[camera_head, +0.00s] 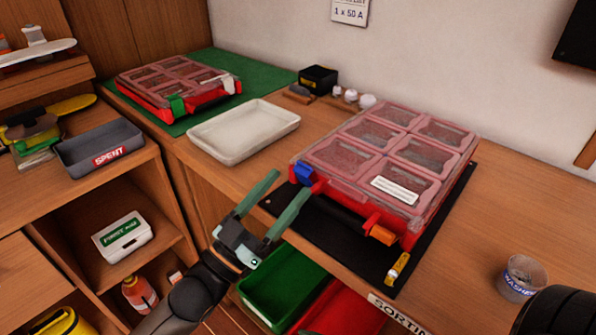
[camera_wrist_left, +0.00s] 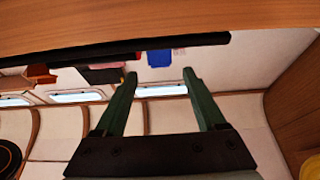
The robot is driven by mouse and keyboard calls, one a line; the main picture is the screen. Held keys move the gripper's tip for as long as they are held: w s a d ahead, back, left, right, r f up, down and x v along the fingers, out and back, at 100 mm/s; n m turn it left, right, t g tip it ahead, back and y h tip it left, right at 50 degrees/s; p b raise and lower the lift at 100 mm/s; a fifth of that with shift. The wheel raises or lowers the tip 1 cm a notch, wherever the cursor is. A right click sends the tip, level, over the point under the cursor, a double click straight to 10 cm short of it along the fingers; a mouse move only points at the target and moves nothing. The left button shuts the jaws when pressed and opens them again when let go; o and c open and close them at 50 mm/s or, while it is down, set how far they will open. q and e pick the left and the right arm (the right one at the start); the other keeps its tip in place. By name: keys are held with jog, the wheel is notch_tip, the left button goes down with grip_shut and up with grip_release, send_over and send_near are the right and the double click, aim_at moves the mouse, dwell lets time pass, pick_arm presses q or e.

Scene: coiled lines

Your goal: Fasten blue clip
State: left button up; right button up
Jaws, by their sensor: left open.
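The blue clip (camera_head: 303,173) is at the front left corner of a red case (camera_head: 412,236) with a clear, compartmented lid. It also shows in the left wrist view (camera_wrist_left: 159,58), beyond and roughly between my fingertips. I cannot tell whether it is latched. An orange clip (camera_head: 381,234) sits farther right on the same front edge and sticks outward. My left gripper (camera_head: 292,182) is open and empty, its green fingers pointing at the blue clip from the front left, with a gap visible in the left wrist view (camera_wrist_left: 160,76). My right gripper is not in view.
The case lies on a black mat (camera_head: 330,222) at the bench's front edge. A white tray (camera_head: 243,130) and a second red case (camera_head: 225,98) stand to the left. A washer cup (camera_head: 522,278) stands at right. Green (camera_head: 285,281) and red bins are below the bench edge.

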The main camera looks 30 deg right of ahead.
aim_at(303, 167)
pick_arm(q)
jog(key=shift+x, duration=2.3)
grip_shut()
